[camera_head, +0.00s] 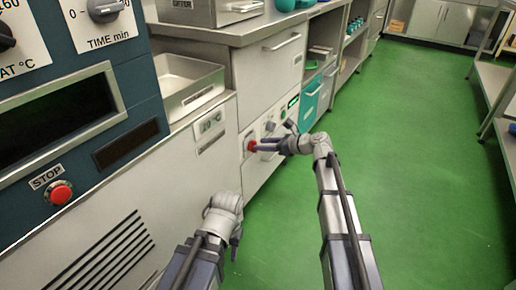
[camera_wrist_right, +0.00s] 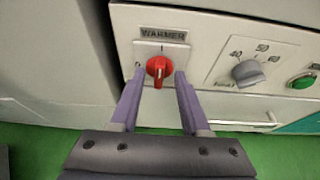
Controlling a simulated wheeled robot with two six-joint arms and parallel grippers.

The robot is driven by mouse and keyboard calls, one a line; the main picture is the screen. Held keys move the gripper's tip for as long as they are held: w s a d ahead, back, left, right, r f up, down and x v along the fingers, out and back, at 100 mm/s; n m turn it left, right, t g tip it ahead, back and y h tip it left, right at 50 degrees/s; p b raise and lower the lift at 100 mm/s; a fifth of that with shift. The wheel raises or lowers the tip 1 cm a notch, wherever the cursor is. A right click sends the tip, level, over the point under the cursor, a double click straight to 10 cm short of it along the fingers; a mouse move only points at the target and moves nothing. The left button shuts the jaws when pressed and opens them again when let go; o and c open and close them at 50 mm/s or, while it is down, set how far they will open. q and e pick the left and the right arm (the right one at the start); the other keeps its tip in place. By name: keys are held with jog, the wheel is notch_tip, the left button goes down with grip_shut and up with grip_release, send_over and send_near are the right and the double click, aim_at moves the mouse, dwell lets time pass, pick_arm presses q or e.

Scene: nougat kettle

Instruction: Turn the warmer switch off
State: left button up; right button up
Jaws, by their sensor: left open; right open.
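The warmer switch (camera_wrist_right: 159,68) is a red rotary knob on a pale square plate under a label reading WARMER in the right wrist view. Its pointer looks roughly upright, toward the "I" mark; a "0" mark is at the left of the plate. In the head view the red knob (camera_head: 251,146) is on the cabinet front. My right gripper (camera_wrist_right: 157,92) is open, its two purple fingers on either side of and just below the knob; I cannot tell whether they touch it. My left gripper (camera_head: 236,240) is low in front of the machine, away from the switch.
A grey dial (camera_wrist_right: 248,73) and a green button (camera_wrist_right: 302,81) are right of the switch. A red STOP button (camera_head: 59,192) is on the blue machine at left. A teal drawer (camera_head: 311,101) is beyond the panel. Green floor (camera_head: 420,170) is clear at right.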

jog(key=shift+b+x, duration=0.3)
jog(key=shift+x, duration=1.05)
grip_shut()
